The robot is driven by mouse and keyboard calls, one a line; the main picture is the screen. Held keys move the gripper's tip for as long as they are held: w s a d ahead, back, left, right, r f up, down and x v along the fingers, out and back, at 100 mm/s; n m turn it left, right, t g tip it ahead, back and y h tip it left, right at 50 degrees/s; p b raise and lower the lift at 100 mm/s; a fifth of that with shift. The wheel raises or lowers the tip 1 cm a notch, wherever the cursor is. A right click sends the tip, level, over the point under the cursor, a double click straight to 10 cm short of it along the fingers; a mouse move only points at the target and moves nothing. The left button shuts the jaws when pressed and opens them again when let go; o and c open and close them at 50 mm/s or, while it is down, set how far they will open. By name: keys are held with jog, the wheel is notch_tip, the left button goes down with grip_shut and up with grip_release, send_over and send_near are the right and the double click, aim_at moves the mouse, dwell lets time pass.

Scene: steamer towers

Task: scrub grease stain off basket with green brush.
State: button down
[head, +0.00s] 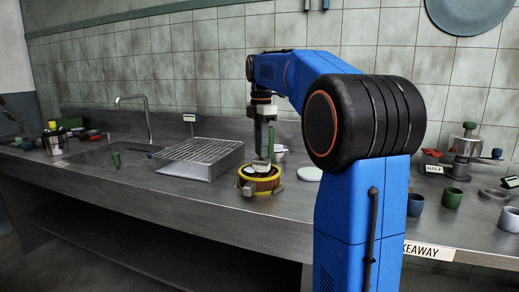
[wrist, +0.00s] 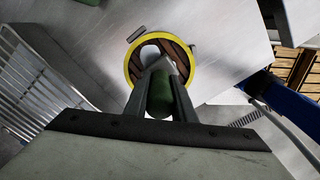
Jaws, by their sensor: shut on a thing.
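The basket (head: 246,185) is a round, yellow-rimmed one with a brown slatted inside, standing on the steel counter in the middle of the head view. It also shows in the wrist view (wrist: 133,78), where a pale patch (wrist: 150,52) lies on its slats. My gripper (head: 264,152) is above the basket, pointing down. In the wrist view its fingers are shut on the green brush (wrist: 160,95). The brush's pale head is over or in the basket; I cannot tell whether it touches the slats. The fingers and brush hide part of the basket's inside.
A steel drain rack (head: 198,157) stands left of the basket, with a faucet (head: 146,118) behind it. A white disc (head: 309,174) lies to the right. Green (head: 452,198) and blue (head: 415,204) cups stand at the right. The counter in front of the basket is mostly clear.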

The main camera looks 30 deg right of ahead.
jog(key=shift+w+d, duration=0.7)
jog(key=shift+d, duration=0.2)
jog(key=shift+r, duration=0.15)
jog(key=shift+r, duration=0.7)
jog(key=shift+r, duration=0.1)
jog(key=shift+r, duration=2.35)
